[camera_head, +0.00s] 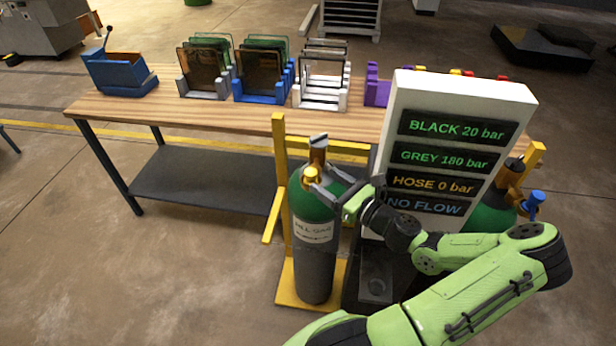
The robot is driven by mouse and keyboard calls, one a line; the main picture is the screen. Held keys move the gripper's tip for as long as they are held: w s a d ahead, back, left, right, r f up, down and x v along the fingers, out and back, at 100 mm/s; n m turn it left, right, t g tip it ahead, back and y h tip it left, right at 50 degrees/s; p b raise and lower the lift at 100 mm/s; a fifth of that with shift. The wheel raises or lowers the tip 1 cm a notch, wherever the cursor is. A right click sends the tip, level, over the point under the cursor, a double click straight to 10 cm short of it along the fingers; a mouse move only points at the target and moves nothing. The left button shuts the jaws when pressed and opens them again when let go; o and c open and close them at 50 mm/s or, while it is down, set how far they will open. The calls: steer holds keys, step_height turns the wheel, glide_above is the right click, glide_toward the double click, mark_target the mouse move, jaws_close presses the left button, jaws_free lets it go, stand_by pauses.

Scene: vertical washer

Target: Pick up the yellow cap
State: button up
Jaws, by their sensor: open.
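The yellow cap (311,174) sits at the valve of the green-topped gas cylinder (314,250), on its near side below the dark valve top. The cylinder stands upright, with a white label on its front. My gripper (322,180) reaches in from the right at the height of the cap, with its fingers open beside the valve. The fingertips are very close to the cap. I cannot tell whether they are around it or touching it. Part of the cylinder's shoulder is hidden behind my gripper.
A white display panel (515,98) stands close to the right of the cylinder. Another green cylinder (490,216) with a blue valve part (534,199) is behind my arm. A yellow stand (279,180) frames the cylinder. A wooden workbench (200,112) with several racks is behind.

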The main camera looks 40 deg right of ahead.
mark_target(306, 170)
steer(key=w, duration=0.5)
steer(key=w+a, duration=0.1)
steer(key=w, duration=0.2)
steer(key=shift+w+f, duration=0.15)
steer(key=shift+c, duration=0.5)
steer(key=c, duration=1)
